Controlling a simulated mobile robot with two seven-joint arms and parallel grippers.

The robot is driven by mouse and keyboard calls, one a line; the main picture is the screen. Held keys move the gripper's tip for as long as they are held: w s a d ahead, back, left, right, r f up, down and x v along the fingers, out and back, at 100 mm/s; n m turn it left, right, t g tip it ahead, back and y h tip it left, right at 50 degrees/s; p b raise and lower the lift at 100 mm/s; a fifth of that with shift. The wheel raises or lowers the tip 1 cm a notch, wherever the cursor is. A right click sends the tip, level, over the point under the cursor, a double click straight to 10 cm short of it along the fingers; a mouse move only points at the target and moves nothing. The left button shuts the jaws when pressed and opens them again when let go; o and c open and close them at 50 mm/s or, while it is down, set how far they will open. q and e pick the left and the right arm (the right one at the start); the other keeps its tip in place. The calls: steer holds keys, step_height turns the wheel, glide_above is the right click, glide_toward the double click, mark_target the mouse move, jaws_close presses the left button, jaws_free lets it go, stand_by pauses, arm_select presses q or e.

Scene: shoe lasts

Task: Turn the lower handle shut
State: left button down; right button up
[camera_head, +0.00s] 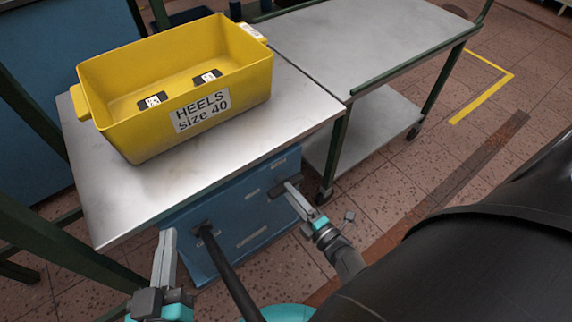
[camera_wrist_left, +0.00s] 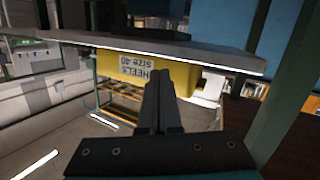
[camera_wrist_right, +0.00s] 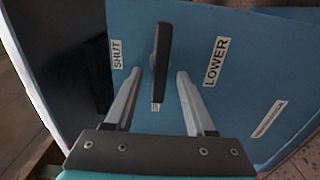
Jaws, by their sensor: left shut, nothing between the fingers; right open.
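The lower handle is a dark upright bar (camera_wrist_right: 160,62) on a blue cabinet front (camera_wrist_right: 235,90). In the right wrist view a "LOWER" label (camera_wrist_right: 215,62) is to its right and a "SHUT" label (camera_wrist_right: 117,54) to its left. My right gripper (camera_wrist_right: 157,78) is open, and the handle's bottom end shows between its fingertips; I cannot tell whether they touch. In the head view my right gripper (camera_head: 298,200) is at the cabinet (camera_head: 230,205). My left gripper (camera_head: 166,245) is shut and empty, left of the cabinet; it also shows in the left wrist view (camera_wrist_left: 160,80).
A yellow bin (camera_head: 180,85) labelled "HEELS size 40" stands on the metal tabletop (camera_head: 110,205) above the cabinet. A wheeled metal cart (camera_head: 370,45) stands to the right. A dark rod (camera_head: 232,275) reaches toward the cabinet front between my grippers. Green table legs (camera_head: 60,240) are at left.

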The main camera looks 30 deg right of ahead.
steer(key=shift+w+a, duration=0.15)
steer(key=shift+w, duration=1.25)
steer(key=shift+c, duration=0.3)
jaws_close()
